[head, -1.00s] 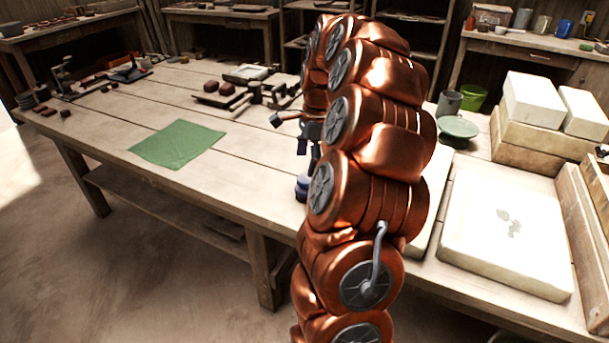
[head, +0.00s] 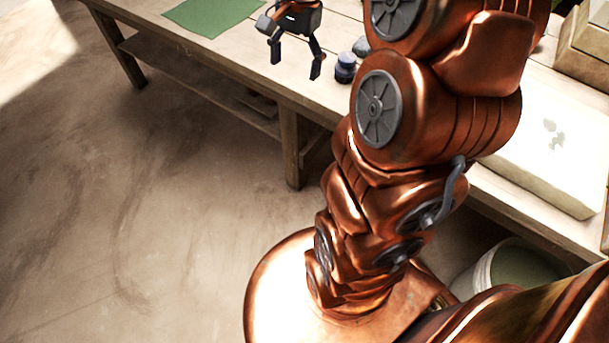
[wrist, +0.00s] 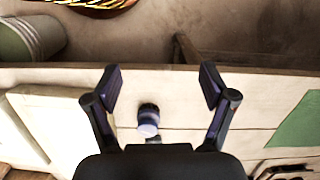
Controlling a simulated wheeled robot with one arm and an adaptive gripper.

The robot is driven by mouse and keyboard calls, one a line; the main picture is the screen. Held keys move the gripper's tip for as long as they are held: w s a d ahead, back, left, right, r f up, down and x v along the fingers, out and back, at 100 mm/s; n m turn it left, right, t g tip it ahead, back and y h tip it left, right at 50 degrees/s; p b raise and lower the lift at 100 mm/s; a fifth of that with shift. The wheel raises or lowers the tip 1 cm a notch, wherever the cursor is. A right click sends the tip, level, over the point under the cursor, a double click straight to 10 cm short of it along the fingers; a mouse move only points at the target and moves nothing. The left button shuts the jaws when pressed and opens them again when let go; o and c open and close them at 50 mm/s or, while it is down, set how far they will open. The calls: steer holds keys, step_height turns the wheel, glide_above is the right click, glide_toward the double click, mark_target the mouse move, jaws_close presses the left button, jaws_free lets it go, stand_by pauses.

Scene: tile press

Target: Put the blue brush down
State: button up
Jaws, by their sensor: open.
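A small dark blue thing with a pale end, which looks like the blue brush (head: 345,68), is on the wooden table near its front edge. In the wrist view the blue brush (wrist: 148,118) shows between my spread fingers, set back from the fingertips, with nothing gripping it. My gripper (head: 296,62) is open and empty. In the head view it shows to the left of the brush, fingers pointing down. Both fingers also show in the wrist view (wrist: 160,78), apart from the brush. How high they are above the table is hard to tell.
A green cloth (head: 212,12) lies on the table to the left. A white slab (head: 545,140) lies to the right behind my arm. A bucket (head: 510,268) stands on the floor below the table at the right. Bare boards surround the brush.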

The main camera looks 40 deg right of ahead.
steer(key=s+a+f+n+g, duration=0.1)
steer(key=s+a+f+n, duration=0.2)
steer(key=s+a+n, duration=0.4)
steer(key=s+a+f+n+g+h, duration=0.1)
steer(key=s+a+f+n, duration=0.2)
steer(key=s, duration=1.1)
steer(key=a+n, duration=0.3)
steer(key=a, duration=0.1)
steer(key=shift+s+a+f+n+h, duration=0.2)
steer(key=shift+f+n+h, duration=0.1)
steer(key=shift+f+n, duration=0.1)
